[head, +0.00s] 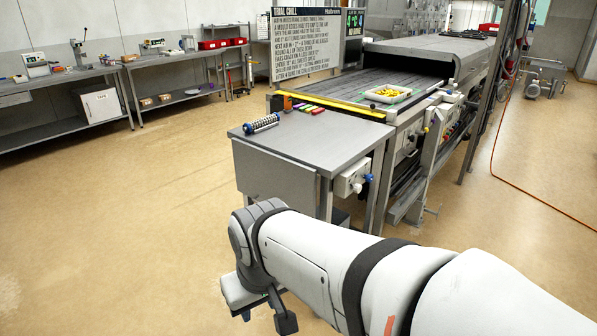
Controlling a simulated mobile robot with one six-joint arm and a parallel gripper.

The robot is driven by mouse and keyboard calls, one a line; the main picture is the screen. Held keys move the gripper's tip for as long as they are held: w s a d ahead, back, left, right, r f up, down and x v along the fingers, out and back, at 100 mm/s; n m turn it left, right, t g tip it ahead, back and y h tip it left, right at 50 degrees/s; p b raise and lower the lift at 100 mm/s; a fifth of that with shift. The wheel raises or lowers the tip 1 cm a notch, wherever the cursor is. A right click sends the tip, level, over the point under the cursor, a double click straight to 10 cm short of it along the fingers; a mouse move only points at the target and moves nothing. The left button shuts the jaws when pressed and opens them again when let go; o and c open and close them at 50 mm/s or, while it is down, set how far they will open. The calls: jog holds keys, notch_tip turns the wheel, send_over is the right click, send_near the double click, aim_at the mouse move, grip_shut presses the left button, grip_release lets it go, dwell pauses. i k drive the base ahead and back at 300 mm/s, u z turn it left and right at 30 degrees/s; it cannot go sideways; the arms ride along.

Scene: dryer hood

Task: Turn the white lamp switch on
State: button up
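A white box (350,178) is mounted on the right side of the grey table, near its front corner. It has small round controls on its face and a blue knob (368,177) at its right. I cannot tell whether this box holds the white lamp switch or which way any switch is set. My gripper (265,316) hangs low over the floor, to the left of and nearer than the box, well apart from it. Its two dark fingers are spread with nothing visible between them.
The grey table (290,150) carries a spring-like roller (261,124). Behind it, a conveyor (365,83) with a tray of yellow pieces (387,93) runs into a hood. A metal post (490,100) and an orange cable (530,194) are at right. The floor at left is clear.

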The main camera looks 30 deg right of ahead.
aim_at(356, 188)
jog(key=z, duration=1.35)
jog(key=i, duration=1)
